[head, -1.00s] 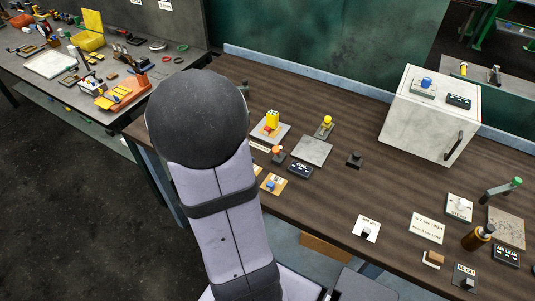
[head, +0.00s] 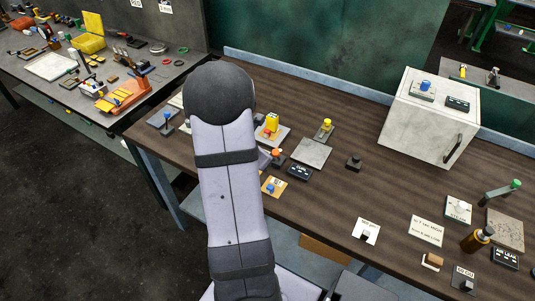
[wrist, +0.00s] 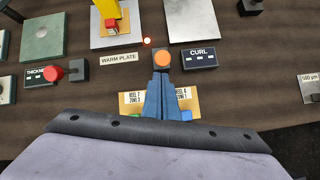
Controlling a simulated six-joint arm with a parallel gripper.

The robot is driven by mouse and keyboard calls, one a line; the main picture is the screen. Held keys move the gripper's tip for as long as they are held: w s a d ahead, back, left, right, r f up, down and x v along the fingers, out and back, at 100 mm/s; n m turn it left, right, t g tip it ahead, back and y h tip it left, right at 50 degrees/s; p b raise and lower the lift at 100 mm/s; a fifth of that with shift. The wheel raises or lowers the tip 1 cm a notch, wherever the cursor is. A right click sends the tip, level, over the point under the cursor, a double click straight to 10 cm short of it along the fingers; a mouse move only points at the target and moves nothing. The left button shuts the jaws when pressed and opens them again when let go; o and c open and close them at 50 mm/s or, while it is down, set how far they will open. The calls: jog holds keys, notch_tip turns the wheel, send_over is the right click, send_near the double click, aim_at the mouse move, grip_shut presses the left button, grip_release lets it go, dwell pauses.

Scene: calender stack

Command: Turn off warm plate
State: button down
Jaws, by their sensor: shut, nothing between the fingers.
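An orange-topped knob or lever on a dark base (wrist: 162,59) stands just right of the WARM PLATE label (wrist: 118,58) in the wrist view. The orange top also shows in the head view (head: 277,154). In the head view my arm hides the label and most of the gripper.
A CURL display (wrist: 200,57) sits close on the right. A red-knobbed lever (wrist: 55,73) and a yellow device (wrist: 108,14) stand left. Two REEL cards (wrist: 182,98) lie under the fingers. A white cabinet (head: 428,118) stands at the back right.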

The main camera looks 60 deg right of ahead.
aim_at(273, 152)
jog(key=shift+s+d+r, duration=0.1)
jog(key=shift+d, duration=0.15)
jog(key=shift+d, duration=0.1)
dwell(0.3)
jog(key=shift+d+r+p, duration=0.6)
jog(key=shift+d+r, duration=0.05)
jog(key=shift+d, duration=0.05)
jog(key=shift+d+r+p, duration=0.25)
jog(key=shift+d+p, duration=0.05)
jog(key=shift+d, duration=0.2)
jog(key=shift+d+r+p, duration=0.2)
jog(key=shift+d+p, duration=0.05)
jog(key=shift+d, duration=0.25)
jog(key=d, duration=0.1)
jog(key=d+p, duration=0.1)
jog(key=d, duration=0.1)
jog(key=shift+d+r, duration=0.3)
jog(key=shift+d, duration=0.1)
jog(key=shift+d+r, duration=0.1)
jog(key=shift+d, duration=0.1)
